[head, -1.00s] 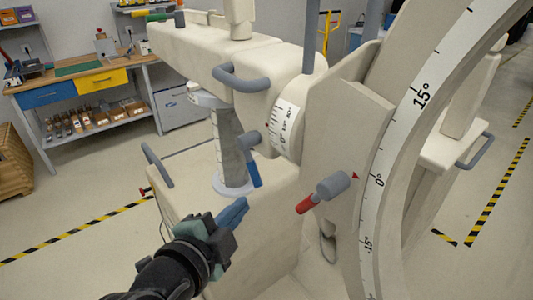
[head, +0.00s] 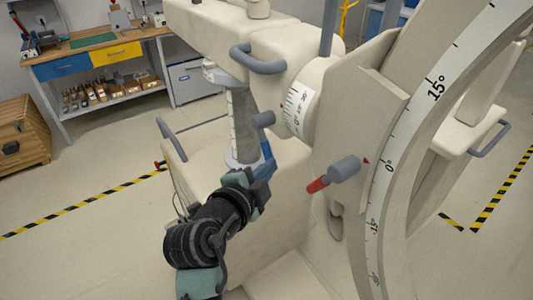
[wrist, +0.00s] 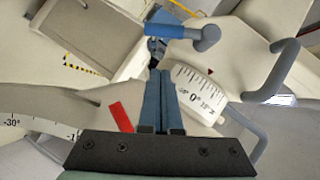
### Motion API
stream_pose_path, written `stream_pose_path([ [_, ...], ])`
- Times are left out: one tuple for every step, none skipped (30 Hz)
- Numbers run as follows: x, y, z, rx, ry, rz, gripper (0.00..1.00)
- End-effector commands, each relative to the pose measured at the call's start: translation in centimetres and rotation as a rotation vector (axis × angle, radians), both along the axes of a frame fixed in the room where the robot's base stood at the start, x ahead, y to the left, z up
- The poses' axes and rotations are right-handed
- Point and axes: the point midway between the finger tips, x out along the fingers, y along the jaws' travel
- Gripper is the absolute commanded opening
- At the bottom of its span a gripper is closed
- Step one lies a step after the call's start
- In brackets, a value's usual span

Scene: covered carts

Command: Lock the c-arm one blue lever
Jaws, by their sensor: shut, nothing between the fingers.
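The c-arm's blue lever (head: 266,149) hangs down from a grey knob (head: 263,119) on the side of the c-arm, left of the angle scale. In the wrist view the blue lever (wrist: 170,30) lies across the picture, ahead of the fingertips. My gripper (head: 264,168) is at the lever's lower end in the head view. Its two blue fingers (wrist: 163,75) are pressed together and hold nothing. A gap shows between fingertips and lever in the wrist view; I cannot tell whether they touch from the head view.
A red-tipped lever (head: 318,185) sticks out to the right of my gripper, and also shows in the wrist view (wrist: 121,117). The large c-arm ring (head: 393,150) fills the right. A grey bar handle (head: 257,62) is above. Open floor (head: 90,255) lies left.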

Motion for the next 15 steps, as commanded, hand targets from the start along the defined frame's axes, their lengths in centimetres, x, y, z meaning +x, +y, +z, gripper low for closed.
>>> stream_pose_path([
  [0.9,-0.5,0.0,0.001,0.002,-0.003,0.00],
  [1.3,-0.6,-0.1,0.001,0.002,-0.003,0.00],
  [1.9,-0.9,-0.3,0.000,0.001,-0.002,0.00],
  [2.3,-1.1,-0.4,0.001,0.002,-0.003,0.00],
  [2.7,-1.2,-0.6,0.001,0.002,-0.001,0.00],
  [3.1,-0.8,-1.0,0.000,0.002,0.000,0.00],
  [3.4,-0.6,-1.2,-0.001,0.003,0.001,0.00],
  [3.7,-0.5,-1.3,0.001,0.001,0.000,0.00],
  [4.0,-0.4,-1.6,0.000,0.002,0.000,0.00],
  [4.3,-0.3,-1.7,-0.001,0.001,0.000,0.00],
  [4.5,-0.2,-1.9,-0.001,0.001,0.000,0.00],
  [4.7,-0.1,-2.1,0.000,0.002,0.001,0.00],
  [4.9,0.0,-2.2,0.001,0.001,0.000,0.00],
  [5.0,0.1,-2.2,0.001,0.000,0.000,0.00],
  [5.2,0.2,-2.4,0.000,0.001,0.000,0.00],
])
